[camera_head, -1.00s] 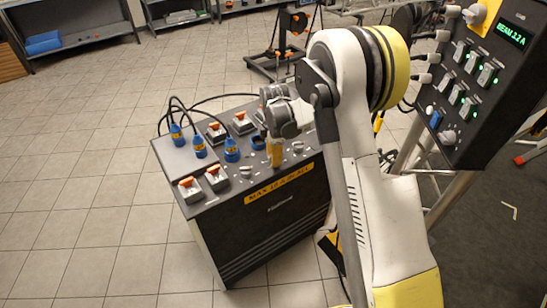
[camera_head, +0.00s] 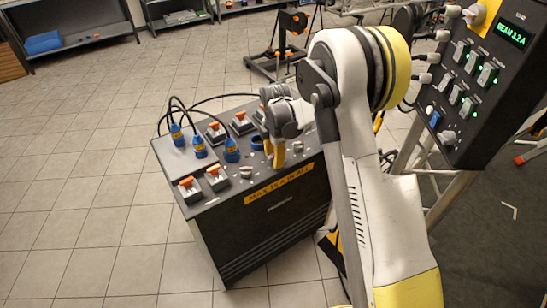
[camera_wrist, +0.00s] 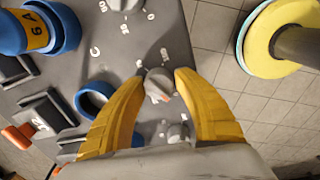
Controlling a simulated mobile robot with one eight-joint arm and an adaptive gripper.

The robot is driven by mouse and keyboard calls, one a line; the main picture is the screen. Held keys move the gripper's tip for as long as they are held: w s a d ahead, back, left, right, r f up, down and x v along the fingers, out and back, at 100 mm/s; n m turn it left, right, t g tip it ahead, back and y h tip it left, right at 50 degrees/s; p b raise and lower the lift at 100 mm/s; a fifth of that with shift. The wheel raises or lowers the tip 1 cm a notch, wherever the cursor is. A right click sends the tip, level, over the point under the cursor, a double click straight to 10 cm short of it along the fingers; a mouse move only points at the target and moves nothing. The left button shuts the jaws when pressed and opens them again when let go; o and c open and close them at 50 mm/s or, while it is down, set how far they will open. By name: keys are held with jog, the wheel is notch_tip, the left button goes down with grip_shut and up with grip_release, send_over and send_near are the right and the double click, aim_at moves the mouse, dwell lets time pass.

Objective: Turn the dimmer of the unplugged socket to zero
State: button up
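The dark power box (camera_head: 265,230) stands on the tiled floor in the head view. Three blue plugs (camera_head: 231,150) sit in its top, with cables on them. An empty blue socket (camera_head: 257,142) shows beside them; it also shows in the wrist view (camera_wrist: 93,100), left of my fingers. My gripper (camera_head: 288,158) is low over the top's right part. In the wrist view my gripper's yellow fingers (camera_wrist: 160,76) stand apart on either side of a grey dimmer knob (camera_wrist: 157,84), with little gap. Its orange mark points toward the lower right. Contact cannot be told.
Other grey knobs lie near, one above (camera_wrist: 125,4) and one below (camera_wrist: 178,133) in the wrist view. Orange rocker switches (camera_head: 189,188) and a plug marked 6A (camera_wrist: 38,30) are close by. A panel (camera_head: 490,75) reading "BEAM 3.2 A" stands at the right.

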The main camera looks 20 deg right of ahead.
jog(key=shift+o, duration=1.1)
notch_tip(320, 180, up, 12)
jog(key=shift+s, duration=0.35)
jog(key=shift+d, duration=0.1)
jog(key=s+r+m+t, duration=0.3)
jog(key=s+r+m, duration=0.6)
jog(key=s+r, duration=0.35)
jog(key=s+f+m+t, duration=0.1)
jog(key=s+m+t, duration=0.2)
jog(key=s+m, duration=0.8)
jog(key=s, duration=0.5)
jog(key=shift+s+f+t, duration=0.2)
jog(key=shift+f+t, duration=0.1)
jog(key=shift+f, duration=0.05)
